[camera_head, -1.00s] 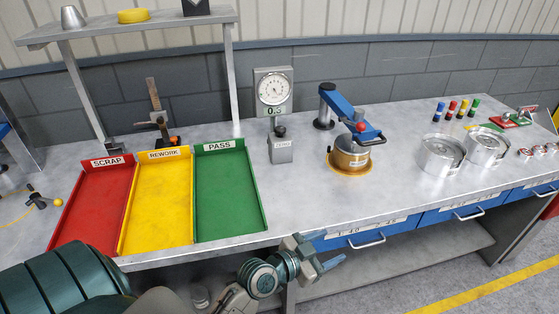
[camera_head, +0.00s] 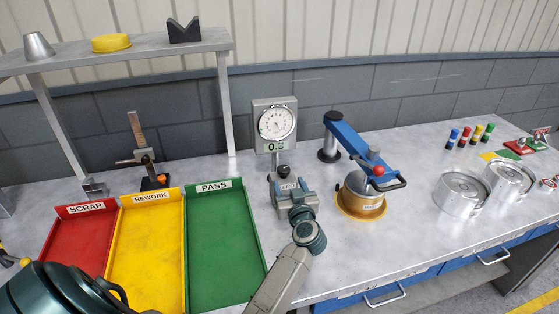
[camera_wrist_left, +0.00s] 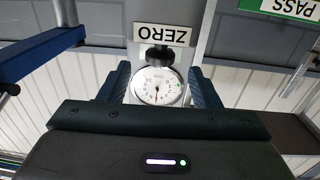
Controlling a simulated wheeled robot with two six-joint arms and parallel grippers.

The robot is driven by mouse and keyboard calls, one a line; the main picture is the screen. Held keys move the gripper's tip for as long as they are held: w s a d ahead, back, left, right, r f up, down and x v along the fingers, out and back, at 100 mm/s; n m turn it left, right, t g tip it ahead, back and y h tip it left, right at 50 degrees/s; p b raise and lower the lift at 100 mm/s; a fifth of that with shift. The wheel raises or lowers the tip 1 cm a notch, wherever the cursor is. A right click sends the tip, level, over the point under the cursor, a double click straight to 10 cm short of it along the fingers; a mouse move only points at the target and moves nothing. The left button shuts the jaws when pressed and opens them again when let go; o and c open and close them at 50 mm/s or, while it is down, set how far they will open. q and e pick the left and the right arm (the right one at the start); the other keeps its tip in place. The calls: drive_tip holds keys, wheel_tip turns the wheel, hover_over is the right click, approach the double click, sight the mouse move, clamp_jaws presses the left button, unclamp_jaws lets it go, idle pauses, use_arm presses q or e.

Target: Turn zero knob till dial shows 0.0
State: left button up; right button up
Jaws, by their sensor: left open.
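The gauge stand holds a round white dial (camera_head: 276,123) with a small digital readout (camera_head: 272,145) below its face. The readout starts with 0, but its last digit is hard to read. The dark zero knob (camera_head: 282,171) is below the dial, above the block with the ZERO label (camera_wrist_left: 162,35). My left gripper (camera_head: 292,186) is open in front of this block, just below the knob in the head view. In the left wrist view the knob (camera_wrist_left: 160,57) and dial appear upside down between the two open fingers, with no visible grip. My right gripper is not in view.
Red, yellow and green trays (camera_head: 219,240) lie left of the gauge. Metal cylinders (camera_head: 460,192) are farther right. A shelf (camera_head: 130,52) rises at the back left.

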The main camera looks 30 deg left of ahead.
sight(282, 166)
use_arm(q)
drive_tip(key=shift+w+a+r+p, duration=0.3)
drive_tip(key=shift+w+a+r, duration=0.25)
drive_tip(key=shift+r, duration=0.15)
drive_tip(key=x, duration=0.3)
drive_tip(key=shift+w+a+f+p, duration=0.2)
drive_tip(key=shift+a+p, duration=0.1)
drive_tip(key=x, duration=0.4)
drive_tip(key=shift+f, duration=0.2)
drive_tip(key=shift+c, duration=0.9)
drive_tip(key=c, duration=0.8)
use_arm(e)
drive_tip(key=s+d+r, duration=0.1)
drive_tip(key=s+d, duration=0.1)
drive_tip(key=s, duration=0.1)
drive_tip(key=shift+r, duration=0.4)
use_arm(q)
drive_tip(key=shift+p, duration=0.3)
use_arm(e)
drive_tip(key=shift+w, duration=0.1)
